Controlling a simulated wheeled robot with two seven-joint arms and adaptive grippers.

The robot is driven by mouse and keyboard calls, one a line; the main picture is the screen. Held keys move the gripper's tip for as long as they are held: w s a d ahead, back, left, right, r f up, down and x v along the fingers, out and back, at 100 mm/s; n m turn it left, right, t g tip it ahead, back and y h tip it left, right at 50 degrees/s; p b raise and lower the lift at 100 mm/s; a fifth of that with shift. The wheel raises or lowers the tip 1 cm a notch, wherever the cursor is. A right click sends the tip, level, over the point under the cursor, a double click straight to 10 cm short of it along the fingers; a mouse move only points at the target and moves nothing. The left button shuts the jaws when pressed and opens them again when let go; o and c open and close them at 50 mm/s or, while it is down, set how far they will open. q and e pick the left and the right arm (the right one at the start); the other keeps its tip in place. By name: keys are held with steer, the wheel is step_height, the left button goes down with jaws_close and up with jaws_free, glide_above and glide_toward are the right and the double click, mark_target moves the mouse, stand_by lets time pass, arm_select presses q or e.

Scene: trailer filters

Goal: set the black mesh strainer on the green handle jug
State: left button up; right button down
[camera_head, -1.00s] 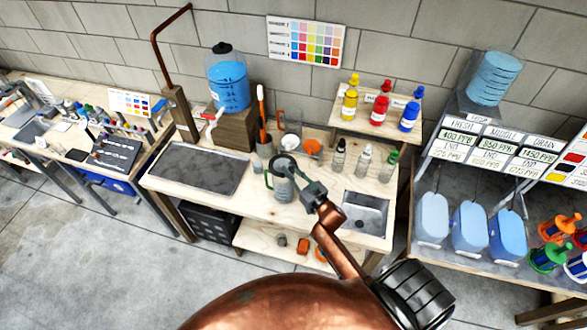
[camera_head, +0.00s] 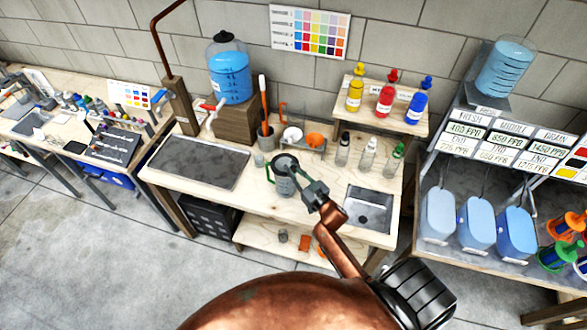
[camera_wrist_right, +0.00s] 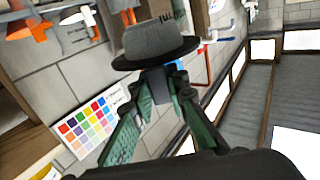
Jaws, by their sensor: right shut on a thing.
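The black mesh strainer (camera_head: 284,161) is at the end of my right gripper (camera_head: 304,186), which is shut on it. In the right wrist view the strainer (camera_wrist_right: 157,42) is a grey mesh cup with a wide black rim, and the fingers of my right gripper (camera_wrist_right: 163,88) meet at that rim. The green handle jug (camera_head: 284,184) stands on the wooden bench directly below the strainer in the head view. The strainer covers the jug's mouth, so I cannot tell whether they touch. My left gripper is not in view.
The bench (camera_head: 225,197) has a dark tray (camera_head: 200,160) at left and a sink (camera_head: 368,209) at right. Behind the jug are a white cup (camera_head: 292,135) and an orange cup (camera_head: 315,139). Several small bottles (camera_head: 367,155) stand right of them.

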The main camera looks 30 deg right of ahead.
steer(key=shift+p, duration=0.35)
stand_by(0.7)
steer(key=shift+f+b, duration=0.4)
steer(key=shift+f, duration=0.1)
stand_by(0.4)
steer(key=c, duration=2.2)
jaws_free()
steer(key=shift+o, duration=0.2)
steer(key=s+p, duration=0.4)
steer(key=s, duration=0.7)
steer(key=shift+d, duration=0.35)
steer(key=shift+d, duration=0.1)
